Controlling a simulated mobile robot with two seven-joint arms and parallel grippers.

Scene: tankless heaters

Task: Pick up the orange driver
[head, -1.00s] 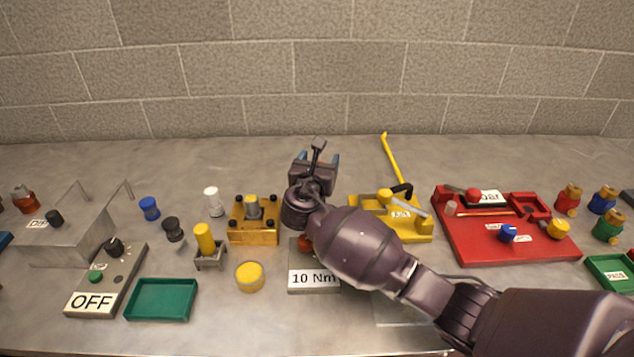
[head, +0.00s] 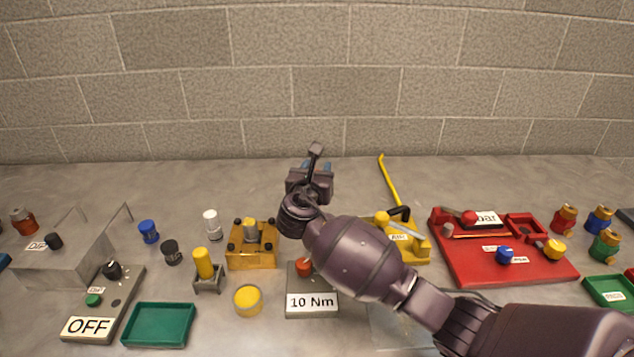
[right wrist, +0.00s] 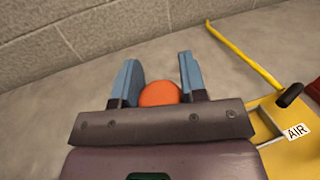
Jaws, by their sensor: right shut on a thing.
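The orange driver (right wrist: 159,94) shows in the right wrist view as a rounded orange end between the two blue fingers of my right gripper (right wrist: 158,78). My right gripper is shut on it. In the head view my right gripper (head: 317,168) is over the back of the table, pointing away, and it hides the driver. My left gripper is in neither view.
A grey "10 Nm" block (head: 312,303) with an orange-red knob sits below my right wrist. A yellow air fixture (head: 415,250) with a long lever stands to the right, then a red board (head: 470,262). A brass fixture (head: 252,260) is to the left.

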